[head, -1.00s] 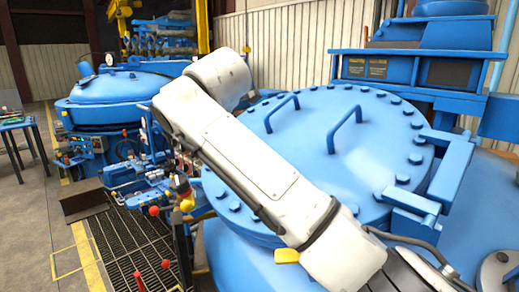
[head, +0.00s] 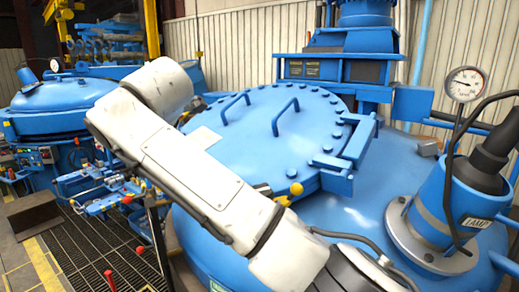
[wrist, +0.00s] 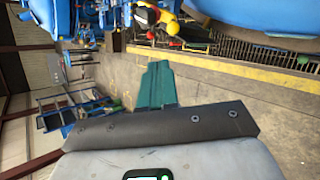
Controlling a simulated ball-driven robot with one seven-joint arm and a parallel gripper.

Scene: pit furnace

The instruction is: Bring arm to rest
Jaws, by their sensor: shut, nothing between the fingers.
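My gripper (wrist: 158,66) shows in the wrist view as a teal pair of fingers held together beyond a dark bar. It is shut and empty, and nothing touches its tips. In the head view my white arm crosses the picture from the lower middle to the upper left, bent at a rounded joint. It passes in front of the blue furnace lid (head: 262,125) and hides part of its left side. The gripper itself does not show in the head view.
A round gauge (head: 465,84) and a blue fitting marked LAMP (head: 447,205) stand at right. A second blue vessel (head: 62,96) is at left. Red and yellow lever knobs (wrist: 168,22) show beyond my gripper. Open concrete floor (wrist: 235,95) lies to its right.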

